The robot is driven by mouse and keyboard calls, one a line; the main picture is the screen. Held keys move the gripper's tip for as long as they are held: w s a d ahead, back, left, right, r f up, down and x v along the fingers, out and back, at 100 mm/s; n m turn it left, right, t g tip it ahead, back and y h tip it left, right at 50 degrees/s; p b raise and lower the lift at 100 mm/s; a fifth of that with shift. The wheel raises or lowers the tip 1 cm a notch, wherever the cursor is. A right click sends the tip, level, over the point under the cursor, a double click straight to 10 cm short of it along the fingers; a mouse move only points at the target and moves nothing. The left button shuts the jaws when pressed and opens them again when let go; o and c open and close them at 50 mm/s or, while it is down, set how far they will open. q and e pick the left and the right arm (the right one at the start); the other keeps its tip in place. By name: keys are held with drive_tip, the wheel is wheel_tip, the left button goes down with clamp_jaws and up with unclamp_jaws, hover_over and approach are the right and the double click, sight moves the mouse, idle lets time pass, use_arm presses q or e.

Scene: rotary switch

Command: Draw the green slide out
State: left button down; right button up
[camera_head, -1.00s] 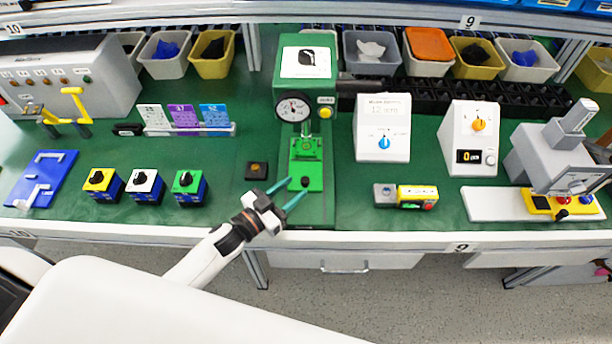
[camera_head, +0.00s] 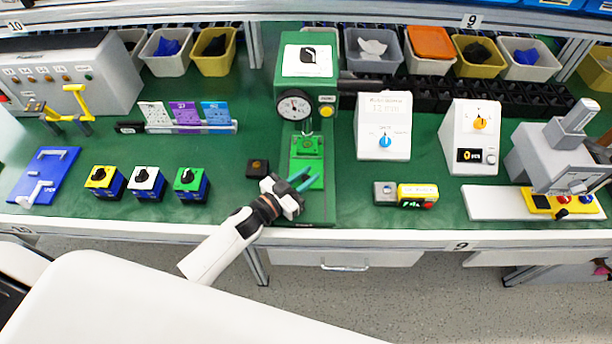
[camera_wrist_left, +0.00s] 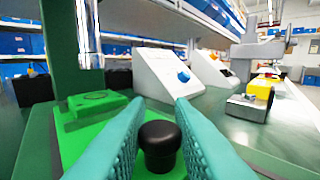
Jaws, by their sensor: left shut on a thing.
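The green slide (camera_head: 306,169) lies in the base of the green press (camera_head: 305,66), under its dial gauge. A round black knob (camera_wrist_left: 159,146) stands upright at the slide's near end. My left gripper (camera_head: 305,181) has come in from the front left, and its teal fingers are shut on this knob. In the left wrist view the fingers (camera_wrist_left: 160,112) stand on either side of the knob. In the head view the fingers hide the knob. A raised green block (camera_wrist_left: 92,104) sits on the slide farther back. My right gripper is not in view.
A small black button box (camera_head: 257,168) sits just left of the press. Several switch cubes (camera_head: 147,184) stand farther left. A grey and yellow box (camera_head: 405,194) lies to the right, with clear green bench between it and the press. The bench's white front edge (camera_head: 350,238) is close.

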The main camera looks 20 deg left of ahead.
use_arm(q)
drive_tip(key=s+d+p, duration=0.1)
drive_tip(key=s, duration=0.3)
drive_tip(key=s+d+p, duration=0.1)
drive_tip(key=s, duration=0.3)
drive_tip(key=s+d+p, duration=0.1)
drive_tip(key=s, duration=0.3)
drive_tip(key=shift+s+d, duration=0.15)
drive_tip(key=shift+d, duration=0.1)
drive_tip(key=shift+f, duration=0.1)
drive_tip(key=c, duration=1.5)
unclamp_jaws()
drive_tip(key=shift+s, duration=0.1)
drive_tip(key=shift+o, duration=1.1)
drive_tip(key=shift+s+a, duration=0.1)
drive_tip(key=shift+s, duration=0.1)
drive_tip(key=b+v, duration=0.2)
drive_tip(key=v, duration=0.9)
drive_tip(key=shift+s, duration=0.35)
